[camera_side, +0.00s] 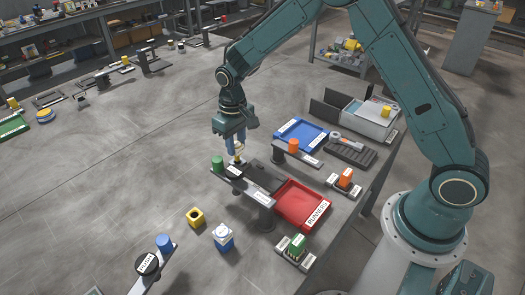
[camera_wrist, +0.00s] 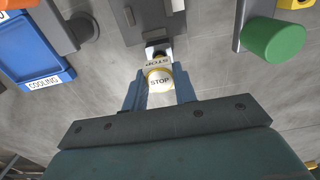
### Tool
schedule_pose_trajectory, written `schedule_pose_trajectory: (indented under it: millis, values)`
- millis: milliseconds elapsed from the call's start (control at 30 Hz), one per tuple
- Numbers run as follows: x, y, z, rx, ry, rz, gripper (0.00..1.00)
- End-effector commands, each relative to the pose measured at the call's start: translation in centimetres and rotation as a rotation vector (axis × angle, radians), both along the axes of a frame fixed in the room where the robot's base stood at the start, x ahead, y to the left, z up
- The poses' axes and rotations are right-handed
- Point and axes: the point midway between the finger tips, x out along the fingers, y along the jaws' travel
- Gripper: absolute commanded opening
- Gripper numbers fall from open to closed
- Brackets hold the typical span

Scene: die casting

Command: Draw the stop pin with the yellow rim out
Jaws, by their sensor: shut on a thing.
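The stop pin (camera_wrist: 159,80) has a white cap marked STOP with a yellow rim. My gripper (camera_wrist: 158,92) has its two blue fingers shut on it, one on each side. Just beyond the pin in the wrist view is a small holder (camera_wrist: 157,62) with a STOP label and a dark part behind it. In the side view my gripper (camera_side: 236,149) points down over the far end of the dark fixture (camera_side: 255,180), with the pin's yellow (camera_side: 239,159) showing below the fingers. I cannot tell how deep the pin sits in its holder.
A green cylinder (camera_side: 217,163) stands close to the left of my gripper. A red tray (camera_side: 300,203) lies right of the fixture and a blue tray (camera_side: 301,134) behind it.

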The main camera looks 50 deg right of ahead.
Motion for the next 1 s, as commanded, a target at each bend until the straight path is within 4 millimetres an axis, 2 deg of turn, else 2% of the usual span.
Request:
schedule_pose_trajectory:
  millis: [400, 833, 1000]
  values:
    - [0.0, 0.0, 1.3, 0.0, -0.001, 0.0, 0.0]
    - [0.0, 0.0, 1.6, 0.0, 0.0, 0.0, 0.0]
    - [0.1, 0.0, 2.9, 0.0, -0.003, 0.0, 0.0]
